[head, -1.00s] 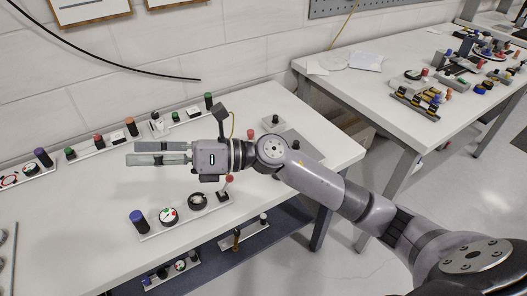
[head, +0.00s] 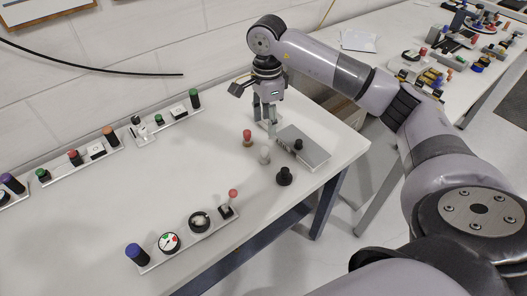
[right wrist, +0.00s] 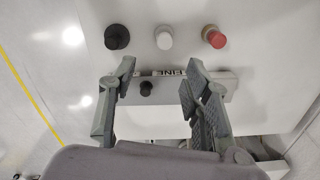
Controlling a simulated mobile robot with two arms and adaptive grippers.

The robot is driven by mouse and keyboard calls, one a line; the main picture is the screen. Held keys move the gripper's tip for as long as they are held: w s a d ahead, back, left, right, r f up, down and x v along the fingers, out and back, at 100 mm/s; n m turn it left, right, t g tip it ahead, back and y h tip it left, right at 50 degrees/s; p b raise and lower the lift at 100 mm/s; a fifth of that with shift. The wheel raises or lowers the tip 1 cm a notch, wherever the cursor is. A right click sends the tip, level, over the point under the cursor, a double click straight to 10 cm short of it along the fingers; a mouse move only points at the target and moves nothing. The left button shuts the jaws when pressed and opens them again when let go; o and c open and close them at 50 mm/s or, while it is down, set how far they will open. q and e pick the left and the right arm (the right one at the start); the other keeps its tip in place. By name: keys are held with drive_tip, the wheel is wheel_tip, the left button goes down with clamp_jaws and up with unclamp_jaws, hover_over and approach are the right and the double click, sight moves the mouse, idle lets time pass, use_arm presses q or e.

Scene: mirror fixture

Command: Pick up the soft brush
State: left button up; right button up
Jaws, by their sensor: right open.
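My right gripper (head: 269,122) is open, pointing down beside the grey box at the table's right end. In the right wrist view its spread fingers (right wrist: 160,68) hold nothing. Three upright round-topped pieces stand in a row near it: a red-topped one (head: 248,137), a white one (head: 264,154) and a black one (head: 285,176). The wrist view shows them from above, beyond the fingertips: black (right wrist: 117,37), white (right wrist: 164,37), red (right wrist: 214,36). I cannot tell which, if any, is the soft brush. My left gripper is out of view.
The grey box (head: 315,153) carries a black knob (head: 299,145) and the lettering "FINE". Strips with coloured knobs stand along the wall and the front edge (head: 197,234). The table's middle (head: 170,185) is clear. A second table stands at the right.

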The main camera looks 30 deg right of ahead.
sight(265, 149)
wheel_tip(265, 149, down, 2)
drive_tip(key=shift+f, duration=0.1)
drive_tip(key=f, duration=0.2)
drive_tip(key=f+p, duration=0.1)
drive_tip(key=shift+w+f, duration=0.2)
drive_tip(key=shift+f, duration=0.2)
wheel_tip(265, 149, down, 2)
drive_tip(key=shift+f+p, duration=0.35)
drive_tip(key=f, duration=0.2)
drive_tip(key=f+p, duration=0.1)
drive_tip(key=shift+w+f, duration=0.2)
drive_tip(key=shift+f, duration=0.6)
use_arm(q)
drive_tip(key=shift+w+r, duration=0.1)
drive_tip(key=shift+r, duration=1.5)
use_arm(e)
clamp_jaws()
